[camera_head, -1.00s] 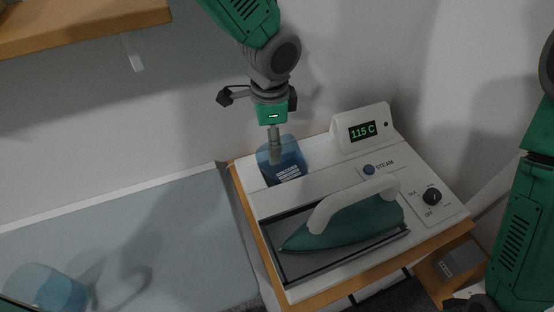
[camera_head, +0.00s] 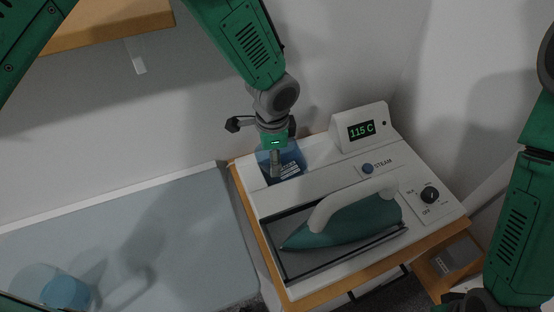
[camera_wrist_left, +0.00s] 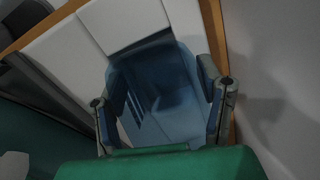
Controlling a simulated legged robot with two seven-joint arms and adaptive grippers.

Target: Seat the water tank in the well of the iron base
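The translucent blue water tank (camera_head: 292,165) is at the back left of the white iron base (camera_head: 315,184), with white lettering on its front. My left gripper (camera_head: 275,167) points down over it from above. In the left wrist view the tank (camera_wrist_left: 160,90) lies between the two fingers (camera_wrist_left: 160,115), which press against its sides. The tank's lower end and the well are hidden, so I cannot tell whether it is fully down. The green iron (camera_head: 345,222) with a white handle rests on the front of the base. My right gripper is out of view; only its arm shows at the right.
A wooden shelf (camera_head: 110,25) hangs upper left.

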